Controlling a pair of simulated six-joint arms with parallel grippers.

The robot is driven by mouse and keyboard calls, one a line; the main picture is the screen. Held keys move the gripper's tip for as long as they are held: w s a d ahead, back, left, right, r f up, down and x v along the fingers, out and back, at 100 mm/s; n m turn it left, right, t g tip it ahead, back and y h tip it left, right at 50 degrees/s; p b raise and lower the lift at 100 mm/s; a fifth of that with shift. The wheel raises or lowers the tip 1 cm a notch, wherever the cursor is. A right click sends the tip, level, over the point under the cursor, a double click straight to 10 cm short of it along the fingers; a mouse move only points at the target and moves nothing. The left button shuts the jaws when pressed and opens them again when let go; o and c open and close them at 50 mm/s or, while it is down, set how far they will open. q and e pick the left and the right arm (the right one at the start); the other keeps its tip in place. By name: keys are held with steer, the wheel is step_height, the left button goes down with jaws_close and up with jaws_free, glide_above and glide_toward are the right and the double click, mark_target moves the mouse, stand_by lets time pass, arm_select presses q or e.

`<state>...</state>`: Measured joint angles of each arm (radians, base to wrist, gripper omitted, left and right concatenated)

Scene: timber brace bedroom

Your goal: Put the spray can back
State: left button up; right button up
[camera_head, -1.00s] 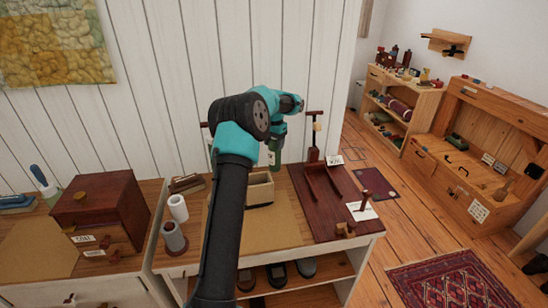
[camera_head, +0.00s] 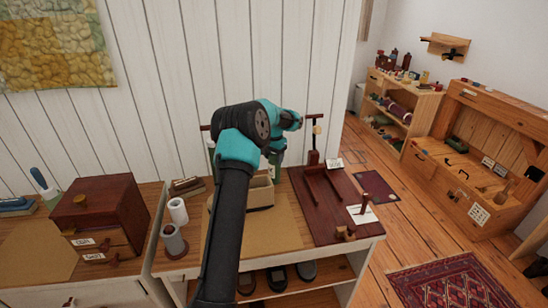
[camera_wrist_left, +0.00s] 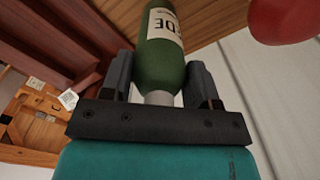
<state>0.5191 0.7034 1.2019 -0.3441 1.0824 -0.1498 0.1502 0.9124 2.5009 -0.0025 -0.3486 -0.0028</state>
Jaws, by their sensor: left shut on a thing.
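The spray can is a green, bottle-shaped can (camera_wrist_left: 161,58) with a pale label showing the letters "DE". My left gripper (camera_wrist_left: 160,82) is shut on its narrow pale end, with one dark finger on each side. In the head view the can (camera_head: 274,165) hangs label-out below my left gripper (camera_head: 277,148), near the white plank wall at the back of the bench. It appears behind the open wooden box; whether it touches anything is unclear. My left arm hides part of the box and bench. My right gripper is not in view.
The open wooden box (camera_head: 262,191) stands on the bench beside a dark red board (camera_head: 318,228) with an upright post (camera_head: 314,158). Another green object (camera_head: 211,148) shows left of my arm. A red rounded thing (camera_wrist_left: 283,18) is near the can. The tan mat (camera_head: 278,232) has bare room.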

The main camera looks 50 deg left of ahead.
arm_select(q)
steer(key=shift+f, duration=0.1)
steer(key=o, duration=1.4)
step_height(320, 180, up, 12)
steer(key=shift+r, duration=0.15)
